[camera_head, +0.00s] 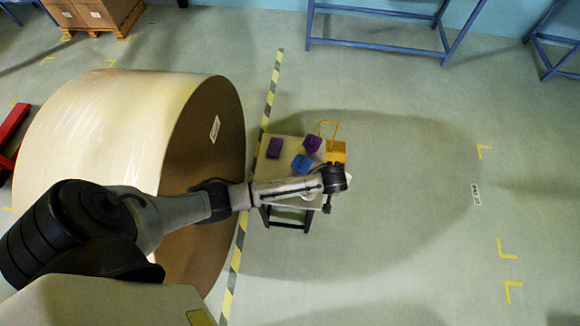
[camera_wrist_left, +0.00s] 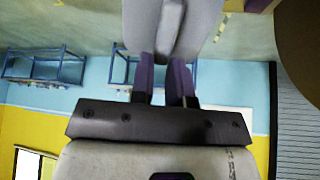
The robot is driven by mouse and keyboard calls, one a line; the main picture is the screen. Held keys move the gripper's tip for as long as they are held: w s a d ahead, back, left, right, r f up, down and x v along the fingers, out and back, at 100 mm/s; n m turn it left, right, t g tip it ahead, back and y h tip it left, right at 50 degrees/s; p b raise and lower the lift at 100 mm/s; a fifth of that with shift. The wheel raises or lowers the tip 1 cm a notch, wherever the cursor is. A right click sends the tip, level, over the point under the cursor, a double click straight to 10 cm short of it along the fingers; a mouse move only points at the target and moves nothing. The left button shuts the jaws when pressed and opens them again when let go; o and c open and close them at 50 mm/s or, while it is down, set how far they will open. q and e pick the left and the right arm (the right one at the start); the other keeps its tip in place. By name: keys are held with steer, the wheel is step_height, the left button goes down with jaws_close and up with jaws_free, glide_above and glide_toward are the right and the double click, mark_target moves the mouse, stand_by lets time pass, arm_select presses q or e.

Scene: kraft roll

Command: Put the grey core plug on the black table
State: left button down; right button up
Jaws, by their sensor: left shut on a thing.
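My left gripper (camera_head: 328,203) is above the right front part of a small table (camera_head: 262,178) with a pale top and black legs in the head view. In the left wrist view, the left gripper (camera_wrist_left: 168,72) is shut on the grey core plug (camera_wrist_left: 172,25), a smooth grey piece with a raised middle. The plug is not clear in the head view, where my wrist and forearm hide much of that spot. I cannot tell whether it touches the table. My right gripper is not in view.
Purple blocks (camera_head: 274,148) (camera_head: 312,144), a blue block (camera_head: 301,163) and an orange item (camera_head: 336,151) with a wire loop stand on the table. A huge kraft roll (camera_head: 130,115) is left of it, behind my arm. Floor to the right is clear.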

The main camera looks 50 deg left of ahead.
arm_select(q)
steer(key=s+a+f+n+g+h+b, duration=0.1)
steer(key=s+a+f+n+g, duration=0.25)
steer(key=a+f, duration=0.4)
steer(key=s+a+f+n+g+h+b, duration=0.2)
steer(key=s+a+f+n, duration=0.35)
steer(key=f, duration=0.35)
step_height(320, 180, up, 2)
steer(key=w+a+r+m, duration=0.1)
steer(key=w+a+m, duration=0.1)
steer(key=w, duration=0.1)
steer(key=s+a+f+m+b, duration=0.3)
steer(key=a+f+b, duration=0.8)
steer(key=b, duration=0.4)
steer(key=shift+s+f+t, duration=0.25)
steer(key=shift+s+t, duration=0.2)
steer(key=shift+s, duration=0.1)
